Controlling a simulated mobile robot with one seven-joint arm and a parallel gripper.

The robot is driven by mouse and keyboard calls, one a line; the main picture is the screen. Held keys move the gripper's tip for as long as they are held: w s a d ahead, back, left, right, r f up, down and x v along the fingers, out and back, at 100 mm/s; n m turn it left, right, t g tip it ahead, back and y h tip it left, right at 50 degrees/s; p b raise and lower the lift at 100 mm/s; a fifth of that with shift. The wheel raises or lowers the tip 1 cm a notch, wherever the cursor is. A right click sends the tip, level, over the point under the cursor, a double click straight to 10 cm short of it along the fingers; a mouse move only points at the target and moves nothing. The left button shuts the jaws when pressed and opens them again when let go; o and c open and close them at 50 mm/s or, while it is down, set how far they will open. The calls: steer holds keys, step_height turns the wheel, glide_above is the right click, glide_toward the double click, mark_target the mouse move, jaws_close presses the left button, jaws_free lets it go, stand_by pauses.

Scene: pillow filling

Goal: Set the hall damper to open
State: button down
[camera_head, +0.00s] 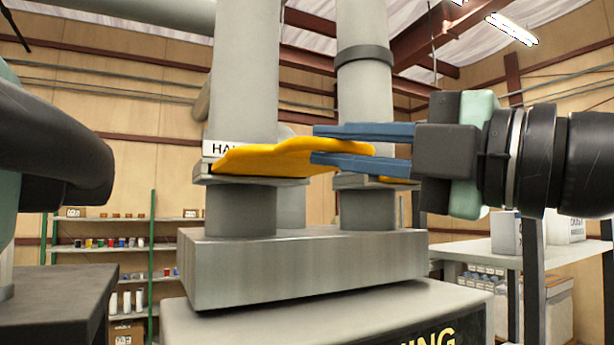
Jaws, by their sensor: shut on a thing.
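The hall damper's yellow handle (270,157) lies roughly flat across the front of the left grey duct (243,70), just under a white label of which only "HA" shows. My gripper (345,147) comes in from the right, and its two blue fingers are shut on the right end of the yellow handle, one finger above the other. A second grey duct (364,85) stands behind, with a bit of another yellow piece (398,180) low at its right, mostly hidden by my gripper. The handle hides part of the label.
Both ducts rise from a metal box (305,265) on a grey machine top with yellow lettering. A shelf rack (125,247) with small coloured items stands at the back left. A table (520,250) with boxes is at right. A dark surface (55,290) is at lower left.

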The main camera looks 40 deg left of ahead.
steer(key=d, duration=0.1)
steer(key=s+d, duration=0.1)
steer(key=d, duration=0.1)
steer(key=shift+s+f, duration=0.15)
steer(key=shift+s, duration=0.05)
steer(key=c, duration=1.1)
jaws_free()
steer(key=shift+d, duration=0.1)
steer(key=shift+o, duration=1.1)
steer(key=shift+d, duration=0.15)
steer(key=shift+b, duration=0.3)
steer(key=d+f+b, duration=0.2)
steer(key=d+b, duration=0.2)
steer(key=d, duration=0.8)
steer(key=shift+d, duration=0.35)
steer(key=shift+w+f, duration=0.1)
